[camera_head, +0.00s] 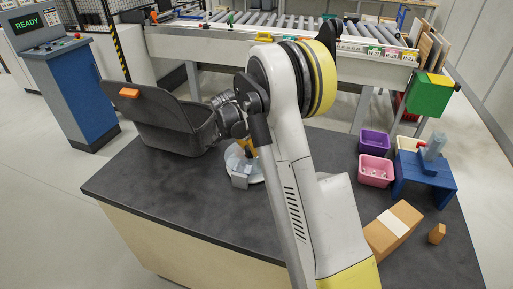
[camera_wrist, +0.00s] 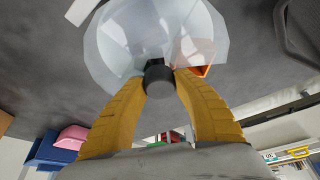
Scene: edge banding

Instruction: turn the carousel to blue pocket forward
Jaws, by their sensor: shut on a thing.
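The carousel shows in the wrist view as a pale translucent faceted disc (camera_wrist: 110,45) with a dark round knob (camera_wrist: 159,82) at its near edge. An orange-red piece (camera_wrist: 201,70) sits at the disc's right side. My gripper (camera_wrist: 160,77) has its two yellow fingers closed on either side of the knob. In the head view the carousel (camera_head: 233,155) is a small pale round thing on the dark table, partly hidden by my arm, with a grey block at its front. No blue pocket can be made out in either view.
A dark grey bin (camera_head: 160,125) with an orange tab stands left of the carousel. Purple (camera_head: 375,141) and pink (camera_head: 376,172) bins, a blue stand (camera_head: 420,180) and a cardboard box (camera_head: 392,228) are at the right. The front left of the table (camera_head: 150,190) is clear.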

